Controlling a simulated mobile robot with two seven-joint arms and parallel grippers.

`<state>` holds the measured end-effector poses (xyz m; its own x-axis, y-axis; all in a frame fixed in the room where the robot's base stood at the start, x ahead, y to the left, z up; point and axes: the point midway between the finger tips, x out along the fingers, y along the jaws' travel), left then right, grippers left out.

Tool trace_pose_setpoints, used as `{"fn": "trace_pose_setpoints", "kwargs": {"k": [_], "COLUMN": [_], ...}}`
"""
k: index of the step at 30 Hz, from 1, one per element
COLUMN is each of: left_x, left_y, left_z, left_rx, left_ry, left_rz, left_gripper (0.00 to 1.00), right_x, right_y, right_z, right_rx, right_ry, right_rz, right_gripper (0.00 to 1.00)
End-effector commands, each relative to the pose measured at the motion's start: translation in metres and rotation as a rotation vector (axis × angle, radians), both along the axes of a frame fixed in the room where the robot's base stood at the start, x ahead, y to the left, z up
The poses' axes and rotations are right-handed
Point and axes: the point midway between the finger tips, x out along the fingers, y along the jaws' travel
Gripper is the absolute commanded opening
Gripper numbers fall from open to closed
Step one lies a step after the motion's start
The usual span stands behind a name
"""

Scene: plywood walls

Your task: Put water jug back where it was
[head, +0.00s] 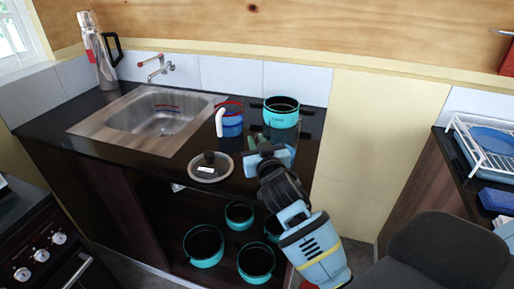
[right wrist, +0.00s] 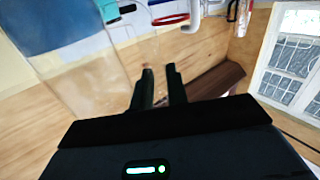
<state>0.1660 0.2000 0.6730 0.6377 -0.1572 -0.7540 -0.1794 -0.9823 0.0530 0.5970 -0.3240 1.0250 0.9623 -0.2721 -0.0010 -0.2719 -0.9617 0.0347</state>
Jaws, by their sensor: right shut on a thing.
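My right gripper (head: 257,141) reaches over the counter's front edge, its dark fingers pointing up-left. The grip point itself is hard to see. My left gripper is not in view.
On the black counter are a blue container with red rim and white handle (head: 232,128), a turquoise pot (head: 281,117), a lid (head: 210,168), the sink (head: 155,119) and a silver flask (head: 97,52). Several pots stand below. A dish rack (head: 482,146) is at right.

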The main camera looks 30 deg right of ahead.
Motion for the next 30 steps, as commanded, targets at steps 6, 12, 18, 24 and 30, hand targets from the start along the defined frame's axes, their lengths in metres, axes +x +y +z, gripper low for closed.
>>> {"fn": "trace_pose_setpoints", "kwargs": {"k": [6, 12, 18, 24, 30], "left_x": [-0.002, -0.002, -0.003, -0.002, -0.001], "left_y": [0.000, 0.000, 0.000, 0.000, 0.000], "left_z": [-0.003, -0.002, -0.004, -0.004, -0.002], "left_rx": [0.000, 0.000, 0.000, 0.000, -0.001], "left_ry": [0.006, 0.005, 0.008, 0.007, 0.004], "left_rz": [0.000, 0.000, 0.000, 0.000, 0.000], "left_gripper": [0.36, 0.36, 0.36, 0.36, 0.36], "right_x": [0.000, 0.000, 0.000, 0.000, 0.000], "right_y": [0.000, 0.001, 0.001, 0.000, 0.000], "right_z": [-0.016, -0.016, -0.020, -0.020, -0.018], "right_rx": [-0.003, -0.002, 0.000, 0.000, -0.002], "right_ry": [-0.003, -0.004, 0.000, -0.001, -0.002], "right_rz": [0.001, 0.001, 0.000, 0.000, 0.000], "right_gripper": [0.00, 0.00, 0.25, 0.37, 0.37]}}
